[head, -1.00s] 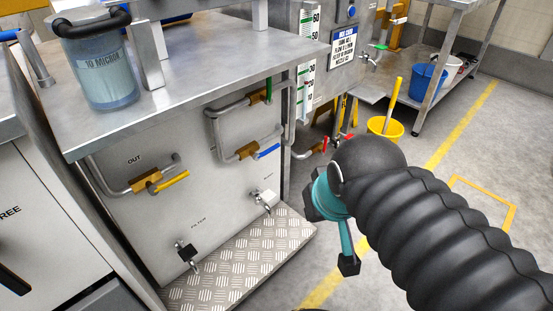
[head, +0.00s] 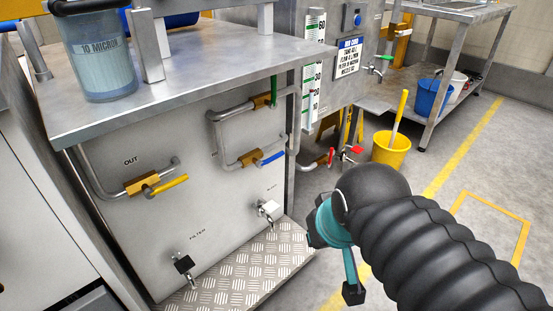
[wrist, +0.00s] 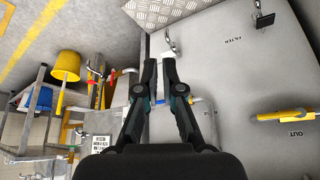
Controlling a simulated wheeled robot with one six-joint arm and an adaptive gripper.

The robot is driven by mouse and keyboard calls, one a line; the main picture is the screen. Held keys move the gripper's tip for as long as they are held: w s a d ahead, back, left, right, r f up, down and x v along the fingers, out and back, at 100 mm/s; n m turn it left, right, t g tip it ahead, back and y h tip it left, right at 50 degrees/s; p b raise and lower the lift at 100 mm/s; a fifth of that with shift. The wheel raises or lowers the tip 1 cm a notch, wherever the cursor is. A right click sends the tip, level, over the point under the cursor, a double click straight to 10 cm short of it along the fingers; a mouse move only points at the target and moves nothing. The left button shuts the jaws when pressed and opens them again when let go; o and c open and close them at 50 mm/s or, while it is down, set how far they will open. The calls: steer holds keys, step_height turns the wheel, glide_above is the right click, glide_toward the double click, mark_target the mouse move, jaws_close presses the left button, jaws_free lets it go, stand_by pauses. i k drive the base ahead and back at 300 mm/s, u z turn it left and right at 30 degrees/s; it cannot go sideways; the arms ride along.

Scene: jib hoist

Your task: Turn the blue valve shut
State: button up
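The blue valve is a brass body (head: 248,159) with a blue lever (head: 270,158) on the lower pipe of the grey panel. Its lever points right, roughly in line with the pipe. In the head view, my arm's black sleeve and teal gripper part (head: 335,225) stand to the right of the panel, apart from the valve.
A yellow lever (head: 168,185) marked OUT is left on the panel; a green lever (head: 273,91) is above the blue one. Taps (head: 268,209) jut out low. A red lever (head: 331,157) and yellow bucket (head: 390,150) are right. Checker-plate step (head: 245,268) lies below.

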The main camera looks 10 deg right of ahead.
mark_target(274, 158)
steer(key=k, duration=0.6)
steer(key=z, duration=0.7)
steer(key=i, duration=1.05)
steer(key=u, duration=0.05)
